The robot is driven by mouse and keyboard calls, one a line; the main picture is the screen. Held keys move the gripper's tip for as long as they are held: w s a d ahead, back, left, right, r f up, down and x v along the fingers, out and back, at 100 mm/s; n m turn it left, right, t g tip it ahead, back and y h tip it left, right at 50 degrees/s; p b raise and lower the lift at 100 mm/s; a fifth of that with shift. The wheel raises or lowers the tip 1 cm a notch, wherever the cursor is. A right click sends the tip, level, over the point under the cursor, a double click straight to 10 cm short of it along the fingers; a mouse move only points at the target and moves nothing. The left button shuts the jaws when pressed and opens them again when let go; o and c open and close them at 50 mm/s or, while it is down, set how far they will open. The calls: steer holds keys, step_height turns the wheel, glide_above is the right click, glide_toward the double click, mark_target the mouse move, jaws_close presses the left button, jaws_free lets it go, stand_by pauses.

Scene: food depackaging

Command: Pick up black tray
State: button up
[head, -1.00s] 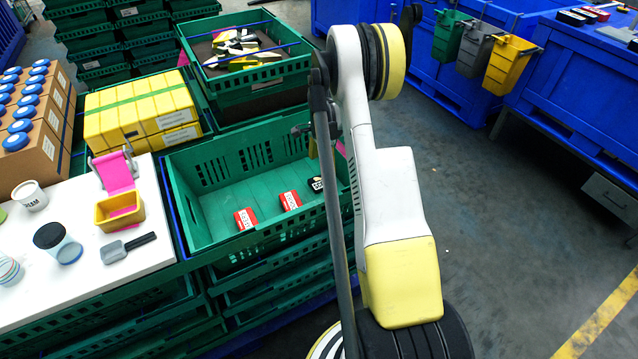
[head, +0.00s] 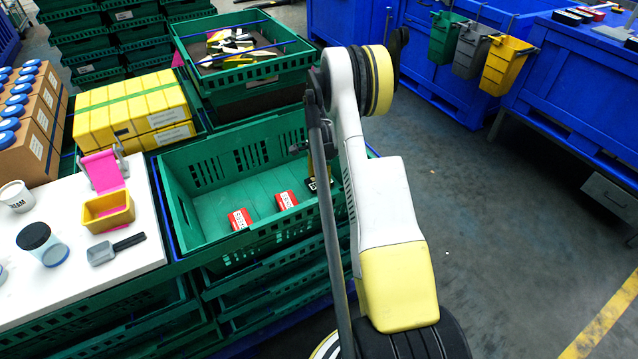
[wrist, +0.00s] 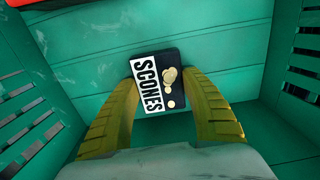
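The black tray (wrist: 175,62), with a white "SCONES" label and pale round scones pictured on it, lies on the crate floor in the wrist view. In the head view the black tray (head: 322,185) is partly hidden by my arm at the crate's right side. My gripper (wrist: 160,78) is open, with one yellow finger on each side of the tray. The fingers are very close to its edges; I cannot tell if they touch. The green crate (head: 203,249) surrounds the tray.
Two red packages, one left (head: 240,219) and one right (head: 286,199), lie in the same crate. The crate's slotted walls stand close around my gripper. A white table (head: 75,262) with a yellow container (head: 108,212) is at the left.

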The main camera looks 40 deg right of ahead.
mark_target(319, 180)
steer(key=shift+r, duration=0.1)
step_height(319, 180, up, 10)
steer(key=p, duration=0.4)
stand_by(1.1)
